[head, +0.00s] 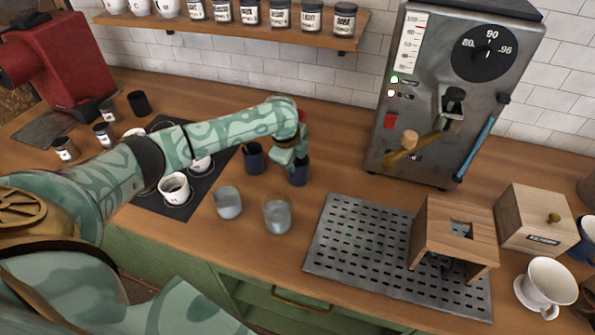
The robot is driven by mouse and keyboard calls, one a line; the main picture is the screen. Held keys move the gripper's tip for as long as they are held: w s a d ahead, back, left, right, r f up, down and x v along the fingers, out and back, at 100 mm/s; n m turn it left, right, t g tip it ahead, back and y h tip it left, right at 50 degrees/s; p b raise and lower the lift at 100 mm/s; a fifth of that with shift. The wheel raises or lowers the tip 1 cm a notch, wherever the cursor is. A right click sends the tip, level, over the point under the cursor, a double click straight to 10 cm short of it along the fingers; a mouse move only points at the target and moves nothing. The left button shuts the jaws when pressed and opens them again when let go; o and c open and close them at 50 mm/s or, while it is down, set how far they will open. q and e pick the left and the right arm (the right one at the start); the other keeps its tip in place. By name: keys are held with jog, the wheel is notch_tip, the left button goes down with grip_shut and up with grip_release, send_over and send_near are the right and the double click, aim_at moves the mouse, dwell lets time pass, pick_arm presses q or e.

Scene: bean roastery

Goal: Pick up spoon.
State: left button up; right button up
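I cannot make out a spoon in the head view. My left gripper (291,160) points down at a dark blue cup (299,175) on the wooden counter, with its fingers at or just above the rim. The fingers are small and partly hidden by my arm, so whether they are open or hold anything does not show. A second dark blue cup (253,160) stands just to the left. My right gripper is out of view.
Two glasses of clear liquid (228,204) (277,217) stand in front of the cups. White cups (173,188) sit on a dark mat (182,212). A perforated metal tray (345,255) with a wooden stand (455,225) lies to the right. A grey machine (430,140) stands behind.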

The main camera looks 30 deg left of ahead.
pick_arm(q)
grip_shut()
jog(key=shift+r, duration=0.1)
